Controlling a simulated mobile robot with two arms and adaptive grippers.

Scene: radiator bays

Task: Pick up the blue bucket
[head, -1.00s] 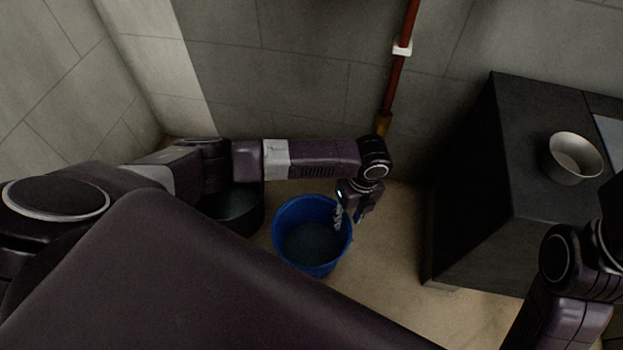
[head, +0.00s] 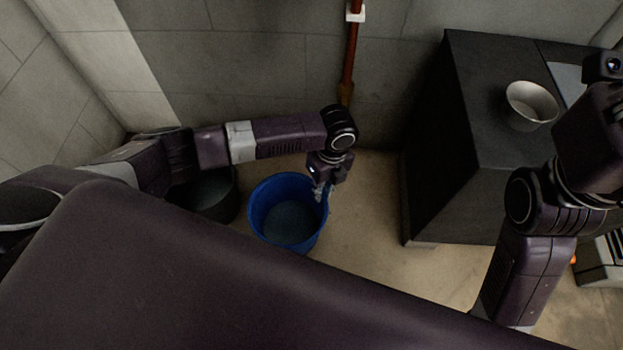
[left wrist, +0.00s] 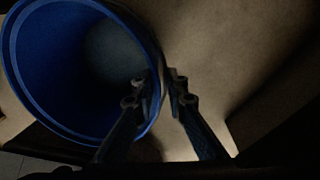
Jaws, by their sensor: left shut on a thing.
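The blue bucket (head: 270,235) is upright beside a dark tub, with its open top facing up, in the head view. My left gripper (head: 323,190) reaches down at the bucket's right rim and is shut on it. In the left wrist view the bucket (left wrist: 40,60) fills the upper left, and the fingers of my left gripper (left wrist: 160,92) close on its wall, one inside and one outside. Whether the bucket touches the floor is hard to tell. My right arm is at the right of the head view; its gripper's fingers are not visible.
A dark round tub (head: 212,195) stands just left of the bucket, partly behind my arm. A dark cabinet (head: 440,150) at the right bears a pale bowl (head: 530,106). A red-brown pipe (head: 350,55) runs down the back wall. Bare floor (head: 370,205) lies between bucket and cabinet.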

